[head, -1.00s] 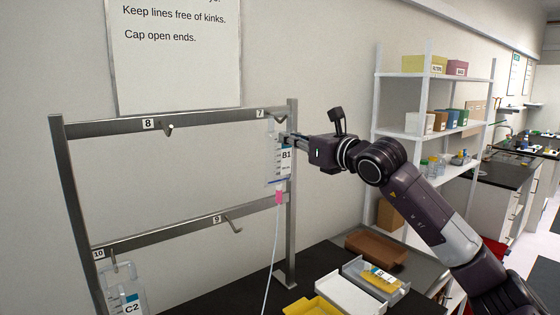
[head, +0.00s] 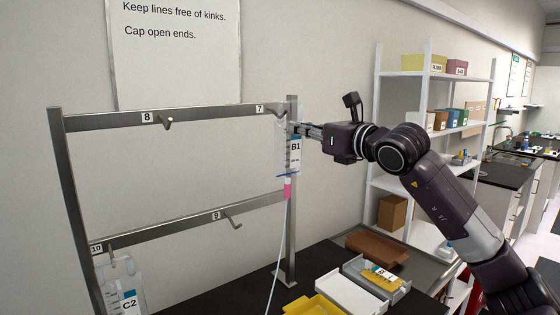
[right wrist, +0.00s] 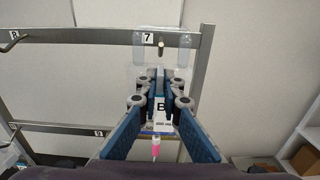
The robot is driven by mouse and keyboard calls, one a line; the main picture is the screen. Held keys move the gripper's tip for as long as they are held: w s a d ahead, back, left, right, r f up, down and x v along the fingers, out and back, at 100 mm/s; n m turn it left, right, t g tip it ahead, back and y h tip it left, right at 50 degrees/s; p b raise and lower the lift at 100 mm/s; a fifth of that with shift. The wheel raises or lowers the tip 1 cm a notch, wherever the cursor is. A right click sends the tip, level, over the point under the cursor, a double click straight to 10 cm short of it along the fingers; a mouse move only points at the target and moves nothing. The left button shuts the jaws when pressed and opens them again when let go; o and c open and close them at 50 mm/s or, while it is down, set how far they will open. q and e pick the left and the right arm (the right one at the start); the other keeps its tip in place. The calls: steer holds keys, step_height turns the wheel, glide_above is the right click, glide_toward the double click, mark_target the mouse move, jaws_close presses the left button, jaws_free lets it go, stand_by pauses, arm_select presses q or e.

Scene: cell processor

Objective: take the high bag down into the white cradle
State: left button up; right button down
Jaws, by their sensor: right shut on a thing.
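The high bag, a clear bag labelled B1 (head: 294,158), hangs upright at the right post of the rack, with a pink port and a thin line below it. My right gripper (head: 300,130) is shut on its upper part. The bag is to the right of hook 7 (head: 281,113) and appears off it. In the right wrist view the bag's label (right wrist: 161,106) shows between the fingers, with the hook's end (right wrist: 161,46) beyond. The white cradle (head: 348,292) is on the dark bench below. My left gripper is not in view.
A yellow tray (head: 314,307) is left of the cradle. A grey tray (head: 402,289) holding a yellow labelled item is right of it, with a brown tray (head: 376,247) behind. Bag C2 (head: 127,290) hangs at lower left. The rack's right post (head: 291,235) stands close to B1.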

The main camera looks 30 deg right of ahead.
steer(key=shift+s, duration=0.15)
steer(key=s+b, duration=0.1)
steer(key=s, duration=0.1)
steer(key=s+b, duration=0.1)
steer(key=s, duration=0.1)
steer(key=s+b, duration=0.1)
steer(key=b, duration=0.1)
steer(key=shift+s+d+r, duration=0.15)
steer(key=shift+s+d, duration=0.1)
steer(key=shift+s, duration=0.15)
steer(key=shift+w, duration=0.1)
